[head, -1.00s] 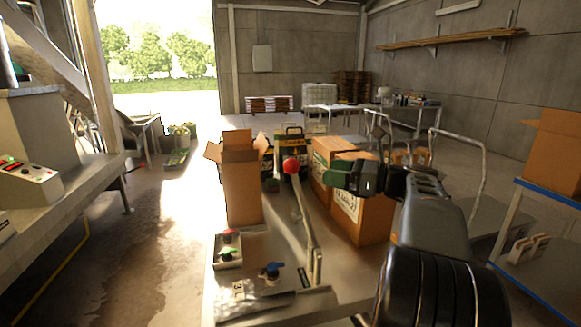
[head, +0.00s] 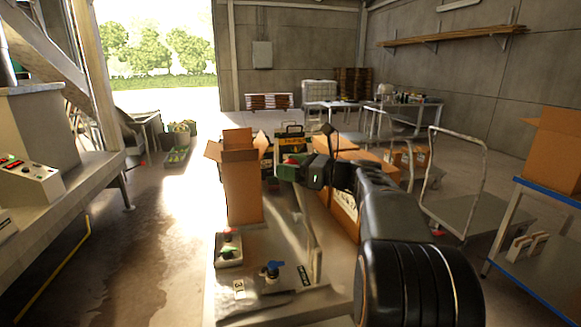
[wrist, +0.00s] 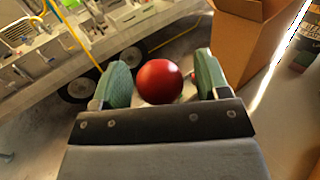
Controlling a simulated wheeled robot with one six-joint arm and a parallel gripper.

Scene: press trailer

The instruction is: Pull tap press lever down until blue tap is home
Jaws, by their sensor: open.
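The tap press lever (head: 306,222) stands raised on the trailer bed in the head view, its upper end behind my gripper. Its red ball knob (wrist: 160,81) shows in the wrist view between my two green fingers. My gripper (head: 289,170) is open around the knob, with a visible gap on each side. In the head view only a bit of red shows at the fingers. The blue tap (head: 272,268) sits on a dark base near the front of the bed, left of the lever's foot.
A control box (head: 229,247) with green and red buttons stands left of the blue tap. An open cardboard box (head: 241,190) stands behind it. More cartons (head: 346,210) stand right of the lever, beside my arm. A blue-edged shelf (head: 545,200) is at far right.

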